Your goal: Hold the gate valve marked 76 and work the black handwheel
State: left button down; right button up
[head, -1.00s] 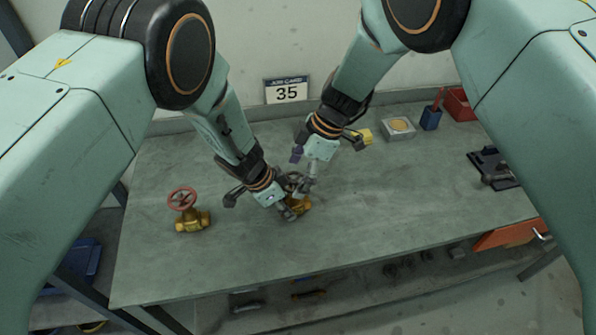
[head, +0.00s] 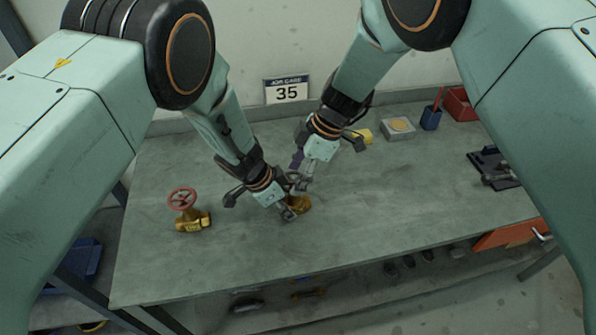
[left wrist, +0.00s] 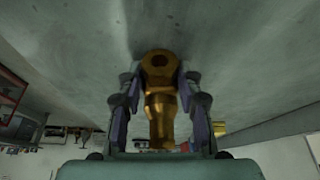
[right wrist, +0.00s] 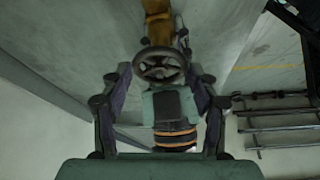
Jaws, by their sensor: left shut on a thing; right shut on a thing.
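A brass gate valve (head: 301,204) with a dark handwheel (right wrist: 160,66) stands near the middle of the bench. My left gripper (head: 290,211) is shut on the valve's brass body, which shows between both fingers in the left wrist view (left wrist: 160,98). My right gripper (head: 301,182) comes from above and is shut on the dark handwheel. The right wrist view shows the wheel between its fingertips. Both grippers partly hide the valve in the head view. No number can be read on it. A second brass valve (head: 192,221) with a red handwheel (head: 182,198) stands to the left.
A job card (head: 287,91) reading 35 stands at the wall. A yellow item (head: 363,135), a tray with a round yellowish top (head: 397,128), a blue holder (head: 430,119) and a red bin (head: 459,104) line the back right. The bench (head: 400,210) is clear at centre right.

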jog(key=shift+m, duration=0.5)
jog(key=o, duration=1.2)
jog(key=shift+c, duration=0.2)
jog(key=shift+r, duration=0.1)
jog(key=v, duration=1.2)
jog(key=shift+s, duration=0.25)
